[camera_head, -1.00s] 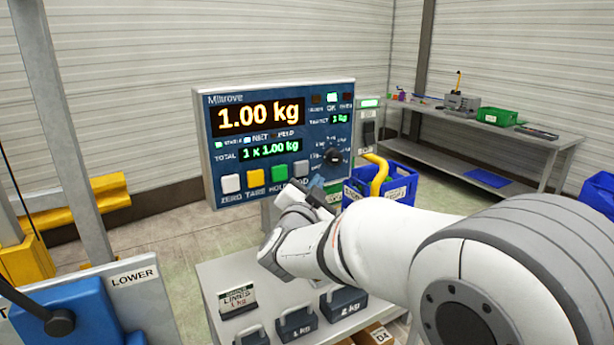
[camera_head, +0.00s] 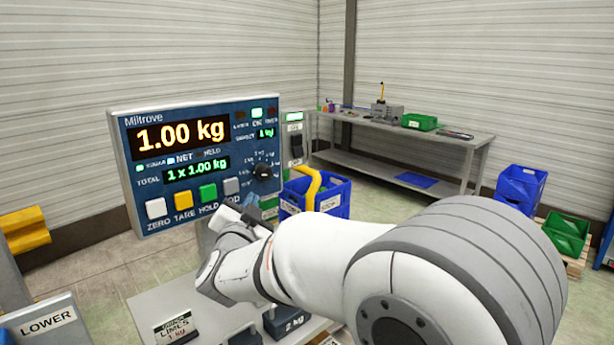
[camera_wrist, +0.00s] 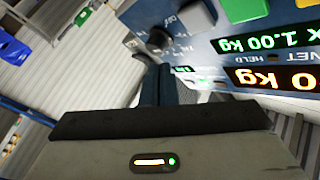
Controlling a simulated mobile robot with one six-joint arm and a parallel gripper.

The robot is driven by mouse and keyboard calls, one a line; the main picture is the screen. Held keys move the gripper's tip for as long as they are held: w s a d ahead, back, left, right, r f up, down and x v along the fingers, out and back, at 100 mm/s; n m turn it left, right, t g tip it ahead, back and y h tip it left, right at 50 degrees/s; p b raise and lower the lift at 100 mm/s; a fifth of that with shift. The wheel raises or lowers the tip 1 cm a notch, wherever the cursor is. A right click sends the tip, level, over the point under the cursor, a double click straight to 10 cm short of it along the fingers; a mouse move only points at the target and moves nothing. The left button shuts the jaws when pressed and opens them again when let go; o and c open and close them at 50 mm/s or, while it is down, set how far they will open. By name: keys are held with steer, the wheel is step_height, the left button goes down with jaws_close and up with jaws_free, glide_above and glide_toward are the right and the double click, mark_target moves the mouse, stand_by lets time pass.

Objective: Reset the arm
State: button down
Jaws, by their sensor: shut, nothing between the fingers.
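My arm reaches from the lower right of the head view toward the blue Miltrove scale panel (camera_head: 180,190). My gripper (camera_head: 252,212) is near the panel's lower right corner, partly hidden by my own wrist. In the wrist view the two dark fingers (camera_wrist: 165,85) are together with nothing between them. The panel shows there upside down (camera_wrist: 260,45), close to the fingers; I cannot tell whether they touch it. Its display reads 1.00 kg, with a total of 1 x 1.00 kg.
A white table (camera_head: 150,305) below my arm carries a limits sign (camera_head: 175,328) and dark weights (camera_head: 287,322). A grey workbench (camera_head: 455,150) stands at the back right. A LOWER sign (camera_head: 47,322) is at lower left.

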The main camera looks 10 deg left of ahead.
steer(key=s+d+f+n+g+y, duration=0.2)
steer(key=d+f+n+g, duration=0.15)
steer(key=d, duration=0.45)
steer(key=s+d+f+n+g+y, duration=0.1)
steer(key=s+d+f+n+g, duration=0.2)
steer(key=d, duration=0.5)
steer(key=s+d+f+g+h, duration=0.2)
steer(key=s+d+f+g, duration=0.3)
steer(key=s+d, duration=0.5)
steer(key=s+d+f+g+h, duration=0.2)
steer(key=s+d+f+g, duration=0.3)
steer(key=s+d, duration=0.5)
steer(key=shift+s+h, duration=0.3)
steer(key=shift+s, duration=0.25)
steer(key=shift+f, duration=0.1)
